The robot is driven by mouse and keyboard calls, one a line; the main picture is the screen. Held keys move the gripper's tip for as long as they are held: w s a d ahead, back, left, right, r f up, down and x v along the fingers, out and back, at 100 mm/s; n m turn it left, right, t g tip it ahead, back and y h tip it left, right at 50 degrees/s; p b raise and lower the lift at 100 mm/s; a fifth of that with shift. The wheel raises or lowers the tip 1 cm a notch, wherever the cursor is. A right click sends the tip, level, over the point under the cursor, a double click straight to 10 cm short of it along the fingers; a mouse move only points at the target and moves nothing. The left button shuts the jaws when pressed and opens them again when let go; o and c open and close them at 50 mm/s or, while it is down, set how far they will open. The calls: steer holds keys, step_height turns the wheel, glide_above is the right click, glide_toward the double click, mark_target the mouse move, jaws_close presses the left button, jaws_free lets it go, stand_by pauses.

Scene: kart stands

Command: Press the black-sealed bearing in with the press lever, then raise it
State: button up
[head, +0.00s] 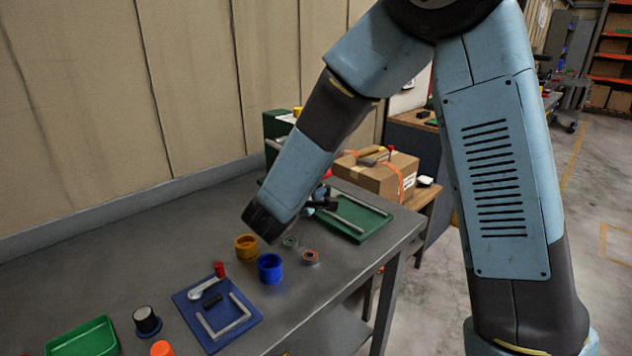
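My forearm comes down over the middle of the table and hides much of what is behind it. A dark part just right of it looks like my gripper (322,204), beside the green tray; its fingers and anything in them cannot be made out. A red knob (328,174) shows behind my forearm, possibly on the press lever; the press itself is mostly hidden. Two small ring bearings lie on the table, one with a green seal (290,241) and one with a red seal (310,257). I cannot make out a black-sealed bearing.
An orange cup (246,248) and a blue cup (270,268) stand near the bearings. A green tray (368,222) lies at right. A black cylinder (146,320) and another green tray (82,340) are front left.

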steer(key=v, duration=1.2)
steer(key=shift+s, duration=0.15)
steer(key=shift+f, duration=0.1)
